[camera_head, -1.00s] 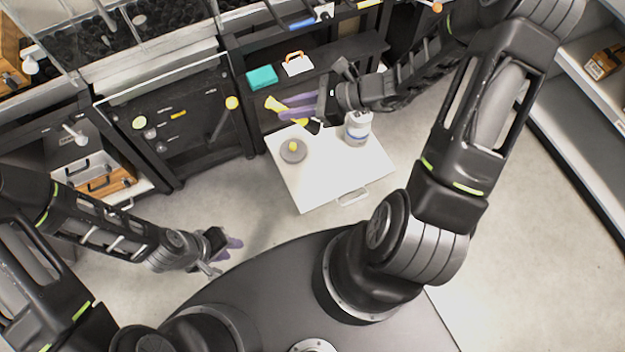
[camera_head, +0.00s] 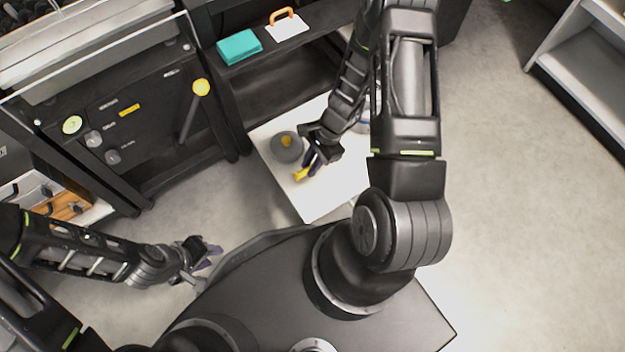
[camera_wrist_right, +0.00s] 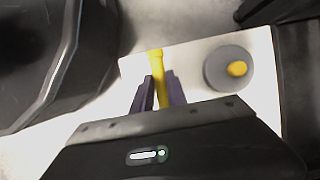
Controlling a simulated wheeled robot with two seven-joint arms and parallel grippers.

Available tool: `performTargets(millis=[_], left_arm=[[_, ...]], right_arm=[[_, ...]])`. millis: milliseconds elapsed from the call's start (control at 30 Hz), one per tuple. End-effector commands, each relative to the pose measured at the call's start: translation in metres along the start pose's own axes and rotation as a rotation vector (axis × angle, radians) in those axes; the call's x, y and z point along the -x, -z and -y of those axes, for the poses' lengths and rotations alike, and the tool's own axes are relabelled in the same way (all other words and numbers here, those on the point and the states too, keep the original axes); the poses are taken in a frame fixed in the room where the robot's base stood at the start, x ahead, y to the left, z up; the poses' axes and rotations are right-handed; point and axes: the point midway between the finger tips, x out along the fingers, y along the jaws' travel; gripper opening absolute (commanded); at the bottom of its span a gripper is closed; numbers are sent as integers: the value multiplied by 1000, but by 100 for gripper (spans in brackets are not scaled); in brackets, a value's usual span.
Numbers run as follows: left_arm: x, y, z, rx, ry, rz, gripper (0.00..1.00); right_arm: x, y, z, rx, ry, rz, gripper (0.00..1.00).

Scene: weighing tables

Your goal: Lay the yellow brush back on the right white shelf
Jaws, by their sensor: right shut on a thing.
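My right gripper (camera_head: 312,160) is shut on the yellow brush (camera_head: 302,174), above the white table (camera_head: 328,195). In the right wrist view the brush (camera_wrist_right: 158,72) sticks out between the two purple fingers (camera_wrist_right: 158,92). Part of it is hidden by the gripper. A white shelf unit (camera_head: 590,60) stands at the far right of the head view, well away from the gripper. My left gripper (camera_head: 205,254) hangs over the floor at the lower left. Its jaw gap is unclear.
A grey round weight with a yellow knob (camera_head: 286,147) stands on the white table beside the brush; it also shows in the right wrist view (camera_wrist_right: 229,68). A teal box (camera_head: 239,47) and an orange-handled white item (camera_head: 287,25) lie on the black shelf behind. Floor on the right is clear.

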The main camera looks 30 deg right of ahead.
Motion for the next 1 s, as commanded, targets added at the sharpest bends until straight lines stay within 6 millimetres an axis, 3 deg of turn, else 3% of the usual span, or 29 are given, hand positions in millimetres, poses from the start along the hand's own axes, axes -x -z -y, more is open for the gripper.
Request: performTargets(millis=[333,700,1000], left_arm=[[0,0,0,0,0,-1,32],[-26,4,10,3,2,-15,32],[-26,5,9,3,2,-17,32]], right_arm=[[-1,1,0,1,-1,-2,0],[-54,22,-1,-2,-1,0,0],[-58,24,0,0,0,-1,0]])
